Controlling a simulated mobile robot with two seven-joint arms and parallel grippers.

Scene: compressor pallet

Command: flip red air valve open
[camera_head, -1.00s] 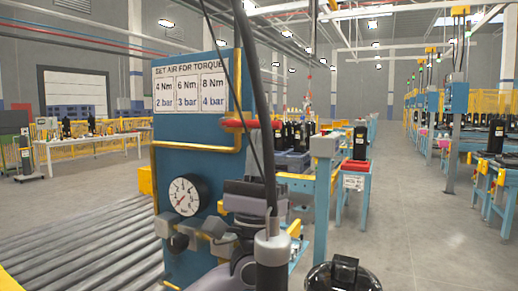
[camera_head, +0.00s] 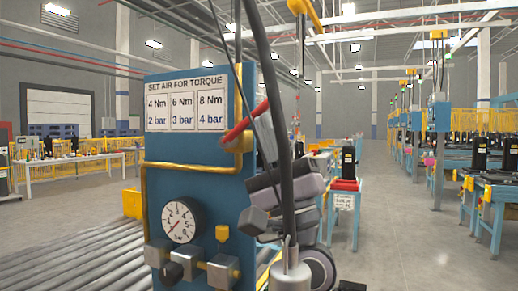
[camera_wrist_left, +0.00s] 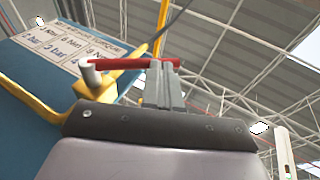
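The red air valve handle (camera_head: 245,122) is on the right edge of the blue panel (camera_head: 195,185). It slants up to the right from its yellow pipe fitting (camera_head: 238,143). My left gripper (camera_head: 264,112) comes up from below, its fingertips at the free end of the handle. In the left wrist view the red handle (camera_wrist_left: 125,64) lies across the tips of my grey fingers (camera_wrist_left: 164,68), which are pressed together. They seem to touch it rather than clasp it; the exact contact is hard to see. My right gripper is not in view.
A pressure gauge (camera_head: 183,222) and grey valve blocks (camera_head: 188,259) sit low on the panel. A torque sign (camera_head: 187,105) is above. A black hose (camera_head: 277,110) hangs close by my gripper. Rollers (camera_head: 75,250) lie left; open floor is right.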

